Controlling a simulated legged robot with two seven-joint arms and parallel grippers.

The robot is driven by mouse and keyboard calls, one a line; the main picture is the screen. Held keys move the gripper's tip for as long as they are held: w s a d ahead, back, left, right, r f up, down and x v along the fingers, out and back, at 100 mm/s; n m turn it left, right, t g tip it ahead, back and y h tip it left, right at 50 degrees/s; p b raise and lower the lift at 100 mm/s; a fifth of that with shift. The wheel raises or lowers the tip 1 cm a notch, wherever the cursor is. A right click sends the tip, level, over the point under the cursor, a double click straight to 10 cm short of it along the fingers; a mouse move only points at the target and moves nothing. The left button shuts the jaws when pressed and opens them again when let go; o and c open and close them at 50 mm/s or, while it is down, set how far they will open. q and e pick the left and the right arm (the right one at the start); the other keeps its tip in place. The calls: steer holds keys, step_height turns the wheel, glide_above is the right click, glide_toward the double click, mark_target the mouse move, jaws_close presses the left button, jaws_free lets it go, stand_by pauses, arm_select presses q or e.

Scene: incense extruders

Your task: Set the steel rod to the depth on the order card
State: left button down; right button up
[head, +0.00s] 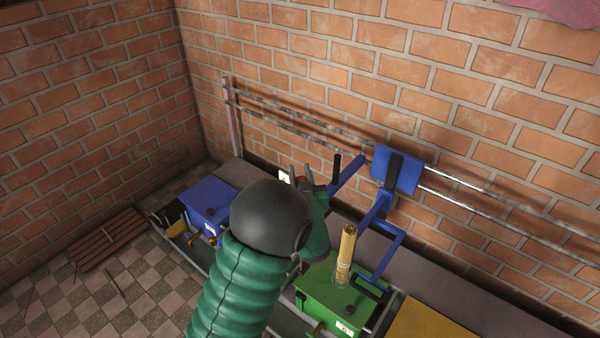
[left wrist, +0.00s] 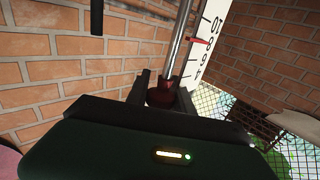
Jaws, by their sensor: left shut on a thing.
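My left gripper (head: 300,175) comes in from the lower left and is raised near the back wall, left of the blue lever arm (head: 347,172). In the left wrist view my left gripper (left wrist: 163,92) is shut on a dark red grip (left wrist: 161,97) at the end of the steel rod (left wrist: 180,45). The rod runs up out of that view. A white scale (left wrist: 210,35) with black numbers stands beside the rod, with a red pointer (left wrist: 197,39) across its edge. The numbers are tilted and hard to read. I cannot identify the order card. My right gripper is not in view.
A green extruder box (head: 333,294) with a bundle of yellow sticks (head: 347,250) stands in front of the blue bracket (head: 396,170). A blue box (head: 208,203) is at the left, a yellow surface (head: 430,320) at lower right. Metal rails (head: 480,203) run along the brick wall.

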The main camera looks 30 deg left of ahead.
arm_select(q)
steer(key=shift+a+r, duration=0.1)
steer(key=shift+r, duration=0.05)
step_height(320, 180, up, 4)
steer(key=p, duration=0.3)
steer(key=c, duration=1.1)
jaws_free()
steer(key=shift+s, duration=0.1)
steer(key=p+v, duration=0.1)
steer(key=v, duration=1.6)
steer(key=shift+p, duration=0.4)
steer(key=shift+w, duration=0.25)
